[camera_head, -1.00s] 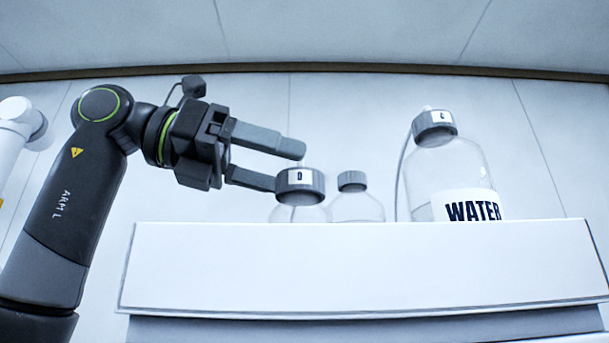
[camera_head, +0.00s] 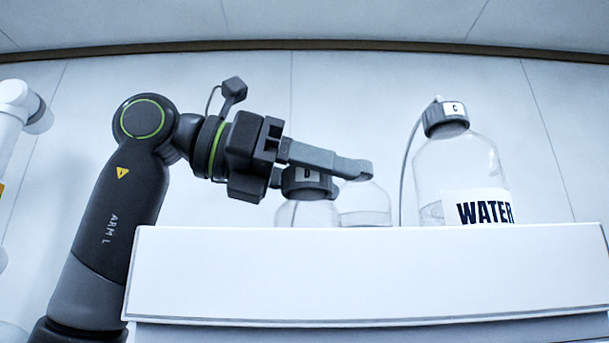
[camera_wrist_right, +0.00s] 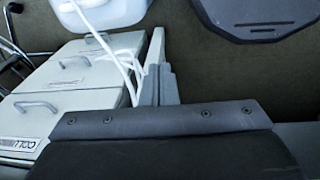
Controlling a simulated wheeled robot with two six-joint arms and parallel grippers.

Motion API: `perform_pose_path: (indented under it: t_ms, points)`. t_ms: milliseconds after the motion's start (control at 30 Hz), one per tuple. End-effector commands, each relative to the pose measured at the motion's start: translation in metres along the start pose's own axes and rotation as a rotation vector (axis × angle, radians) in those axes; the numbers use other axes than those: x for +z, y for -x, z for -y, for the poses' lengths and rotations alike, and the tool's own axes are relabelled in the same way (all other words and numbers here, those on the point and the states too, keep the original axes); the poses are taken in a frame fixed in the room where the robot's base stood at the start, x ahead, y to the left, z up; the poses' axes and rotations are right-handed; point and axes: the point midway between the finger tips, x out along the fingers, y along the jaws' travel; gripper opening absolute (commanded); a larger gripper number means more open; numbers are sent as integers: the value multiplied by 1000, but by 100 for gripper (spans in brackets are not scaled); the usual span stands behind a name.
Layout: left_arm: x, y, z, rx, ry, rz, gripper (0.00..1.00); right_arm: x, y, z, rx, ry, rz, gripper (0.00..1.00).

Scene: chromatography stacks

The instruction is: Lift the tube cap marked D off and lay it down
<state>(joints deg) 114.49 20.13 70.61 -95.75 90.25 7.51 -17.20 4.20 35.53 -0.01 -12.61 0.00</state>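The cap marked D (camera_head: 307,182) is dark with a white label and sits upright on a clear bottle (camera_head: 305,214) on the left of the white shelf, in the head view. My left gripper (camera_head: 320,172) is at the cap. One grey finger passes across the cap's upper edge and reaches right. The other finger shows only at its root left of the cap and is then hidden. I cannot tell whether the fingers press on the cap. In the right wrist view my right gripper's grey fingers (camera_wrist_right: 160,86) stand side by side, together, with nothing seen between them.
A smaller clear bottle (camera_head: 364,206) stands close right of bottle D, its top hidden by my finger. A large WATER bottle (camera_head: 455,170) with cap C (camera_head: 446,115) and a tube stands farther right. The white shelf front (camera_head: 370,272) spans below. Grey lidded boxes (camera_wrist_right: 72,66) lie below my right wrist.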

Motion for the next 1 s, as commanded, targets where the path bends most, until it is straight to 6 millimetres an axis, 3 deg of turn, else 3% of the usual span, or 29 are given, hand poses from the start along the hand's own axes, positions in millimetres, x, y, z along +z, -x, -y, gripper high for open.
perform_pose_path:
  t_ms: [33, 233, 667, 1000]
  points:
    - [0, 0, 0, 0, 0, 0, 49, 0, 0, 0, 0, 0, 0, 0]
    - [0, 0, 0, 0, 0, 0, 26, 0, 0, -2, 2, 1, 0, 0]
    - [6, 1, 0, 0, -1, 0, 25, 0, -1, -7, 9, 4, 0, 0]
    - [34, 7, 1, 0, 0, 0, 25, 0, -4, -7, 8, 4, 0, 0]
